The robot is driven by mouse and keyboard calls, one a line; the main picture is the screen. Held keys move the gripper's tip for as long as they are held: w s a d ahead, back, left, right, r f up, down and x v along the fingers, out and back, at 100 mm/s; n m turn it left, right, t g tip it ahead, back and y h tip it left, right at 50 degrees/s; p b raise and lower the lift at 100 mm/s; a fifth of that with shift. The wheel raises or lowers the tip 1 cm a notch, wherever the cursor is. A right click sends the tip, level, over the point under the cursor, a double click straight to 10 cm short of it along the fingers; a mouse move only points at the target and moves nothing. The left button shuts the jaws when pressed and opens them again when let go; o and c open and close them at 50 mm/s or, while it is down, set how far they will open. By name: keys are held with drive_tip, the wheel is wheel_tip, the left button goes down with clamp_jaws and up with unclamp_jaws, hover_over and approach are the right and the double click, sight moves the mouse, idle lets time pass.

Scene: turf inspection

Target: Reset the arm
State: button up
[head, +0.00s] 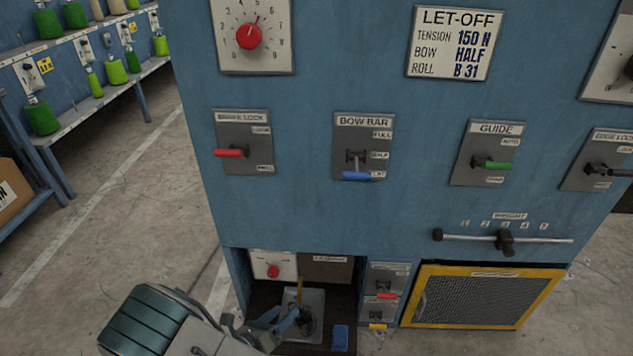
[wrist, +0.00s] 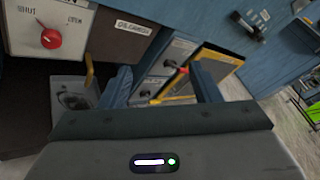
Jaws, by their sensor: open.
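My gripper (head: 270,325) is at the lower left of the head view, in front of the open recess at the bottom of the blue machine (head: 320,220). Its two blue fingers stand apart in the wrist view (wrist: 162,90), with nothing between them. Behind the fingers in the wrist view are grey switch plates and a red lever (wrist: 182,72). My arm runs in from the bottom left of the head view.
The recess holds a red-knob dial (head: 273,270), a grey fixture with an upright brown handle (head: 300,292) and a blue block (head: 340,338). A yellow-framed mesh panel (head: 415,310) is to the right. Levers line the machine front. Floor at left is clear; shelves hold green spools.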

drive_tip(key=s+d+r+m+g+y+p, duration=0.1)
drive_tip(key=d+r+m+g+p, duration=0.25)
drive_tip(key=d+r+m, duration=0.45)
drive_tip(key=d+r+m+g+p, duration=0.25)
drive_tip(key=r+m+g, duration=0.25)
drive_tip(key=r, duration=0.5)
drive_tip(key=s+d+r+m+g+y+p, duration=0.1)
drive_tip(key=d+r+m+g+p, duration=0.25)
drive_tip(key=d+r+m, duration=0.45)
drive_tip(key=s+d+r+m+y+p, duration=0.2)
drive_tip(key=s+r+m, duration=0.1)
drive_tip(key=r+m, duration=0.2)
drive_tip(key=s+d+r+m+t+y+p, duration=0.1)
drive_tip(key=s+r+m+y+p, duration=0.2)
drive_tip(key=r, duration=0.7)
drive_tip(key=s+d+r+m+t+y+p, duration=0.1)
drive_tip(key=s+d+r+m+y+p, duration=0.1)
drive_tip(key=r+m, duration=0.5)
drive_tip(key=shift+s+d+r+y+p, duration=0.3)
drive_tip(key=shift+s+r+y+p, duration=0.15)
drive_tip(key=shift+r+y+p, duration=0.15)
